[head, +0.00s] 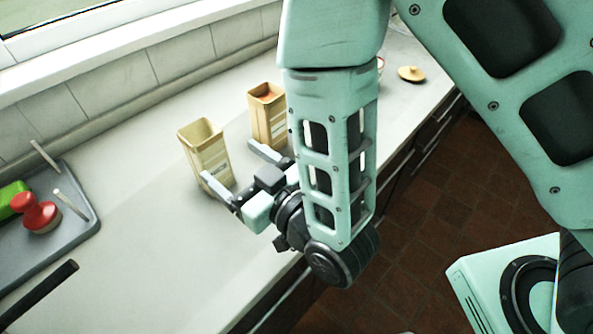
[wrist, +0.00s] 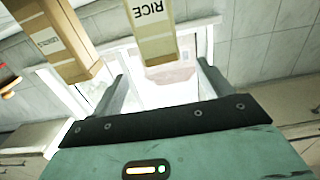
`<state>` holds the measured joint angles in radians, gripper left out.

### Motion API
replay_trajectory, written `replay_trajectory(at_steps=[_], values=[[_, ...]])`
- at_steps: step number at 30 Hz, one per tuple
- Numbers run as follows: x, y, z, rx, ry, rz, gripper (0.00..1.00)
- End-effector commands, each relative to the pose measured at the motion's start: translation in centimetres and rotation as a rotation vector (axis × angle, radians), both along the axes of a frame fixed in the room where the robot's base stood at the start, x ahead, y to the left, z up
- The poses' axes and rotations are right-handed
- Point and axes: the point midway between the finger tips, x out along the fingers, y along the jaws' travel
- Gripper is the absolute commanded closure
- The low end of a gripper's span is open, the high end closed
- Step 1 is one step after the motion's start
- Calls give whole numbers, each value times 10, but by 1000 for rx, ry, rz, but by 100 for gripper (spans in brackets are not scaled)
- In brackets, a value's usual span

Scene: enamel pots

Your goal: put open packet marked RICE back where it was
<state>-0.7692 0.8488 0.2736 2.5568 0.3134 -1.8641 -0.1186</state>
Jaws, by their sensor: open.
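The packet marked RICE (wrist: 150,35) is cream and tan, and its lettering appears upside down in the wrist view. I take it to be the nearer packet (head: 205,152) in the head view, standing upright on the counter with its top open. My gripper (head: 229,163) is open at this packet, one finger crossing its lower left edge and the other at its right. In the wrist view my gripper's fingers (wrist: 163,75) show on either side of the packet. I cannot tell how deep it is between them. No grip shows.
A second open packet (head: 267,115) with reddish contents stands behind, to the right; it also shows in the wrist view (wrist: 55,40). A grey tray (head: 75,185) at left holds red-topped and green things. A tan lid (head: 411,74) lies farther along the counter (head: 130,235).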

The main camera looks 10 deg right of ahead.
Motion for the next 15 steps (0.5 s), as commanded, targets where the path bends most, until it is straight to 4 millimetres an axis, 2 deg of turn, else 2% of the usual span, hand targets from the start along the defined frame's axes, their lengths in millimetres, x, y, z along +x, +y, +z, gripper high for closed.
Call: replay_trajectory(at_steps=[8,15], values=[[8,3,0,-37,87,8,22],[11,1,-6,-185,370,56,22]])
